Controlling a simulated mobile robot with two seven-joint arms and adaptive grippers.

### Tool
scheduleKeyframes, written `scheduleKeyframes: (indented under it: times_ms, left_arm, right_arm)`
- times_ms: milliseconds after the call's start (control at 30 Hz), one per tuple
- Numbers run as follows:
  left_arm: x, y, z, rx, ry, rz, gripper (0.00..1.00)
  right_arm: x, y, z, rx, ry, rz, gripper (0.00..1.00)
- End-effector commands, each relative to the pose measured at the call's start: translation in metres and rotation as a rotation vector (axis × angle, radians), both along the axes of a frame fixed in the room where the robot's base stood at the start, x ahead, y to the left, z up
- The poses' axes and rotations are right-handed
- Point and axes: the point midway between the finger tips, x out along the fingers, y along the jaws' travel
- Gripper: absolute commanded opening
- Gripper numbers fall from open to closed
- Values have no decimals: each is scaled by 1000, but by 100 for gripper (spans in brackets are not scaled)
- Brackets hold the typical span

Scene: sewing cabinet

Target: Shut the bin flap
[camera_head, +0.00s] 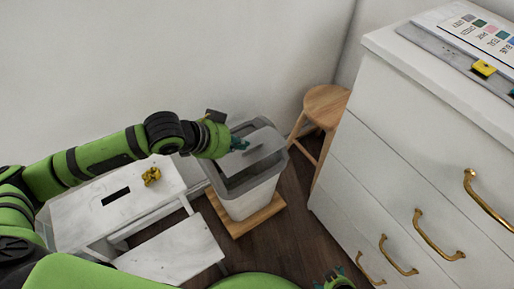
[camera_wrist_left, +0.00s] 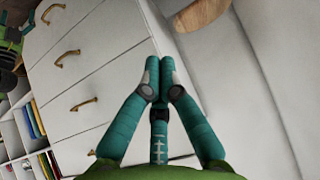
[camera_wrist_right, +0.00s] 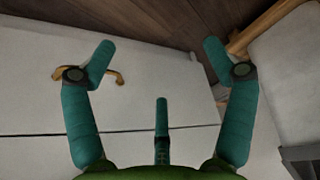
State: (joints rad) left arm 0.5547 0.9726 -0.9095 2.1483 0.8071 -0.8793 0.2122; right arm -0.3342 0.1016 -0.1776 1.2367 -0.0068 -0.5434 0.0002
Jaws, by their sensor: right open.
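The bin (camera_head: 248,203) is a white tub with a grey rim, standing on a wooden base. Its pale grey flap (camera_head: 262,150) shows at the top, with a darker gap between the flap and the near rim. My left gripper (camera_head: 242,143) is over the flap at its left side; I cannot tell whether it touches. In the left wrist view its fingers (camera_wrist_left: 160,68) are together, with nothing visible between them. My right gripper (camera_head: 338,280) is low at the bottom edge of the head view. In the right wrist view its fingers (camera_wrist_right: 158,60) are wide apart and empty.
A white step stool (camera_head: 85,212) with a yellow object (camera_head: 151,176) on it stands left of the bin. A wooden stool (camera_head: 325,103) is behind right. A white drawer cabinet (camera_head: 400,150) with brass handles fills the right. Dark floor is free between bin and cabinet.

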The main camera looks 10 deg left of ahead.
Motion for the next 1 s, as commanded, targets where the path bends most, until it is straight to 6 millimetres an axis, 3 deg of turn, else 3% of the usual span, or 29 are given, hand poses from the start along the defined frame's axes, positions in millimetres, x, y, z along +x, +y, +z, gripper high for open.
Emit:
scheduleKeyframes:
  times_ms: [133, 333, 767, 1000]
  left_arm:
    - [9, 14, 6, -2, -1, 20, 0]
    - [18, 6, -5, -8, 1, 22, 0]
    - [65, -35, -68, -5, -1, 21, 0]
    - [64, -31, -99, -3, 1, 23, 0]
  right_arm:
    - [-6, -1, -11, 0, -2, 3, 85]
    - [-8, -1, -13, 0, 9, 1, 85]
    - [-18, 3, -6, -6, 91, -14, 85]
    - [-23, 4, 1, -7, 128, -20, 85]
